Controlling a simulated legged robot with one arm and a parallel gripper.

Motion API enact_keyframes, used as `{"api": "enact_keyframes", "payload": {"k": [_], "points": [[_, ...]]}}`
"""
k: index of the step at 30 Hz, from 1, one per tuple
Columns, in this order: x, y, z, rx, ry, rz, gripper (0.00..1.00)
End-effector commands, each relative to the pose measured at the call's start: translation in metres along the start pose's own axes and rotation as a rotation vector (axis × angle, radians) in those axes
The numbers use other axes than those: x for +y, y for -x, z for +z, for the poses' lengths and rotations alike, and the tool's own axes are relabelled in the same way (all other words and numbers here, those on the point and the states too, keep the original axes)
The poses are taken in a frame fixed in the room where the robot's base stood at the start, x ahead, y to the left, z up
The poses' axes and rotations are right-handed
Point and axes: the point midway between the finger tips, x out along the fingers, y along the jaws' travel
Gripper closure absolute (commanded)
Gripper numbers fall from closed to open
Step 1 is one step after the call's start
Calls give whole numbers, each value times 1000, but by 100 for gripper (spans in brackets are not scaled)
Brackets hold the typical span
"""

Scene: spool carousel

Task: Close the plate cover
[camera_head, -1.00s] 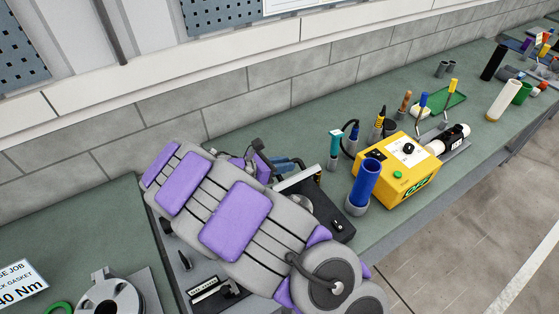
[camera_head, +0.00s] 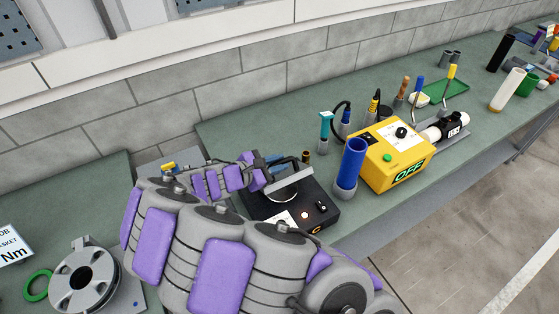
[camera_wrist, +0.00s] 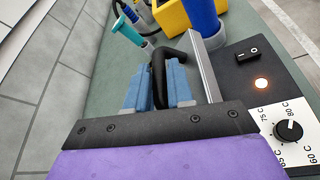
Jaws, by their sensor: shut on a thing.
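A black plate unit (camera_head: 308,211) stands on the bench. The wrist view shows its switch, glowing lamp and dial panel (camera_wrist: 268,108) at the right. The grey plate cover (camera_wrist: 205,68) appears nearly edge-on there, raised at an angle; in the head view it is partly hidden by my arm. A bent black handle (camera_wrist: 172,54) joins the cover's side. My gripper (camera_wrist: 158,84) has its blue fingers on both sides of this handle, shut on it. In the head view my gripper (camera_head: 276,161) is small, at the unit's far left.
A blue tube in a grey holder (camera_head: 350,168) stands close right of the unit, with a yellow box (camera_head: 392,160) beyond it. A teal-handled tool (camera_head: 325,128) stands behind. A grey spool (camera_head: 84,277) lies at the left. The block wall runs behind the bench.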

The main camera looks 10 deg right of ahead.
Motion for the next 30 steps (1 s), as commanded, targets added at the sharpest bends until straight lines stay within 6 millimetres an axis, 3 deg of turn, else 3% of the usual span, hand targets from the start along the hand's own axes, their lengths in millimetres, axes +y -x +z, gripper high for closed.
{"api": "enact_keyframes", "payload": {"k": [1,15,30], "points": [[-5,3,-12,17,-29,29,100],[-54,-8,-35,22,-69,42,100],[-76,-19,-52,22,-72,36,100]]}}
